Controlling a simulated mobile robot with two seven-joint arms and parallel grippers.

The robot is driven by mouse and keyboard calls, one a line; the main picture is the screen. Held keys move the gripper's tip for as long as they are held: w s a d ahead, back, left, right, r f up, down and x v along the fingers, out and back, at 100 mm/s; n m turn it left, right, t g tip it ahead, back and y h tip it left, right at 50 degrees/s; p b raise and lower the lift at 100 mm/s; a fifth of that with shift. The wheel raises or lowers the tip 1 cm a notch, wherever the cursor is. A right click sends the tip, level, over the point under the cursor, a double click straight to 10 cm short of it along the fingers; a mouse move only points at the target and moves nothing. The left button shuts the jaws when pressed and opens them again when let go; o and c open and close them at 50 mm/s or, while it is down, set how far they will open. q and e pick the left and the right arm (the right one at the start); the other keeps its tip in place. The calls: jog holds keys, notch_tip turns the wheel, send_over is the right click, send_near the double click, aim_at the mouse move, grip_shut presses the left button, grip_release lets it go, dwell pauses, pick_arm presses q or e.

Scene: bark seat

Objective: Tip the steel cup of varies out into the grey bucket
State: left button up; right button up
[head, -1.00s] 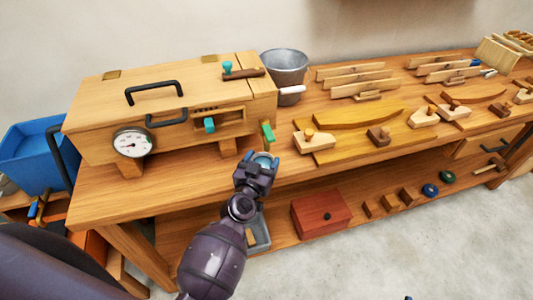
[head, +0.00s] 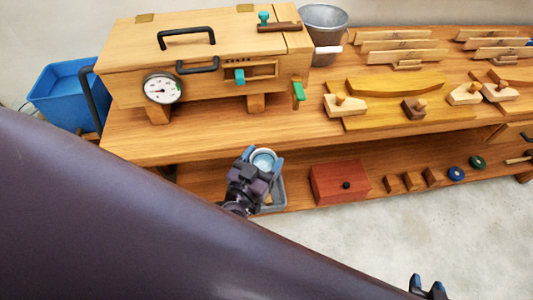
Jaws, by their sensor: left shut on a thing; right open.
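The steel cup (head: 263,160) is in the jaws of my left gripper (head: 264,163), with its round mouth facing up towards the camera. The inside looks pale; I cannot make out the contents. The gripper holds it in front of the bench's front edge, in the picture over the lower shelf. The grey bucket (head: 323,35) stands at the back of the bench top, just right of the wooden box, well above and right of the cup in the picture. My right gripper (head: 428,289) is open at the bottom right, mostly cut off by the frame edge.
A wooden box (head: 120,55) with a dial and black handles fills the left of the bench top (head: 190,125). A green-handled part (head: 298,94) juts from its right side. Wooden planes (head: 345,104) lie right of it. A red box (head: 340,182) sits on the lower shelf.

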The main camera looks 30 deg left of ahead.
pick_arm(q)
jog(key=w+a+r, duration=0.1)
jog(key=w+r, duration=0.7)
jog(key=r, duration=0.3)
